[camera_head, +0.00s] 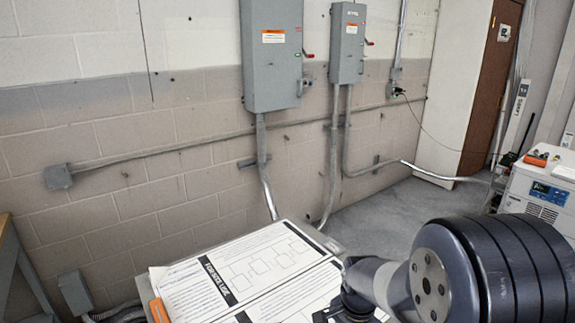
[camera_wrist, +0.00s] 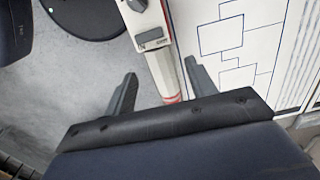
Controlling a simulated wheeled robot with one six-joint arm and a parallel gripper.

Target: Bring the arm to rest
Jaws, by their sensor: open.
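My gripper shows in the wrist view (camera_wrist: 160,69), with its two dark fingers spread apart. A white and red device (camera_wrist: 150,50) with a grey button shows between and beyond the fingers. Neither finger visibly clamps it. My arm fills the lower right of the head view, its big dark joint nearest the camera. The fingers cannot be made out in that view.
A printed sheet with block diagrams (camera_head: 245,270) lies on a surface below the arm; an orange object (camera_head: 159,311) is at its left edge. Two grey electrical boxes (camera_head: 272,80) (camera_head: 348,45) hang on the block wall. A white cabinet unit (camera_head: 540,195) stands at right. Open floor (camera_head: 385,215) lies behind.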

